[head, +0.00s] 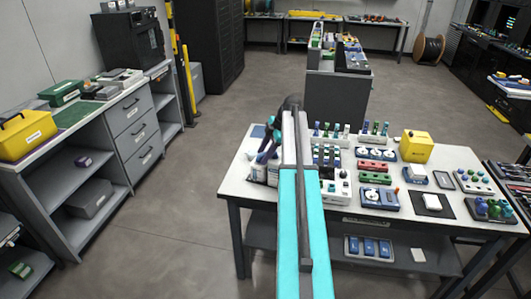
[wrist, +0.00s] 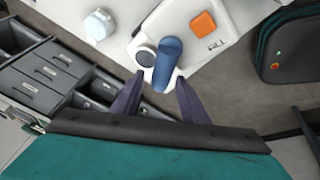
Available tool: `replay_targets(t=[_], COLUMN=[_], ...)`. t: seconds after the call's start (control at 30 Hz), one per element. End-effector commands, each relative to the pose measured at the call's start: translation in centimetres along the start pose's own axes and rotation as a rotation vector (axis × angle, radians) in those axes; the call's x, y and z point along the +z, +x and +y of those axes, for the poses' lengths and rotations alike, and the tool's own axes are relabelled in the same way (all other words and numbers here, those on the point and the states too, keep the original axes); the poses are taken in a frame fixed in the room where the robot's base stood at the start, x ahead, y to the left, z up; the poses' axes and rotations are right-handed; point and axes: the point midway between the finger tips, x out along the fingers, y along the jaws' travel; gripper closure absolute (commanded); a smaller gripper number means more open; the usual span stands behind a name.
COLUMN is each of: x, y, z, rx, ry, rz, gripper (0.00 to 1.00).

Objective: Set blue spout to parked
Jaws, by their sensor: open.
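In the wrist view the blue spout (wrist: 168,60) is a rounded bar on a white dispenser (wrist: 190,22) that has an orange square on its top. The spout's near end lies in the picture between the two dark purple fingers of my gripper (wrist: 161,80). The fingers are open, one on each side, with gaps to the spout. I cannot tell whether they are level with it or above it. In the head view my gripper (head: 266,152) is at the left end of the white table, over white containers (head: 258,174); my arm hides part of this area.
The white table (head: 237,188) holds racks, trays and a yellow box (head: 416,146) right of my arm. A small clear-lidded jar (wrist: 99,24) stands left of the dispenser in the wrist view. Grey drawers (wrist: 45,72) and a dark green case (wrist: 290,45) lie beyond the edges.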

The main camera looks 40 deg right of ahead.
Motion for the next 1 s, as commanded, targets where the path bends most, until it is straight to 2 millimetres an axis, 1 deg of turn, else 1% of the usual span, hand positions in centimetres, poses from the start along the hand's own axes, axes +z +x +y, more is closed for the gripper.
replay_targets(t=[0.17, 0.37, 0.57, 1.0], x=[0.0, 0.1, 0.1, 0.1], y=[-0.2, -1.4, -3.7, -9.7], z=[0.0, 0.1, 0.1, 0.2], rx=[0.001, 0.002, 0.003, 0.002], ry=[0.000, 0.000, 0.000, -0.001], rz=[-0.001, -0.001, -0.001, -0.001], gripper=[0.60, 0.60, 0.60, 0.60])
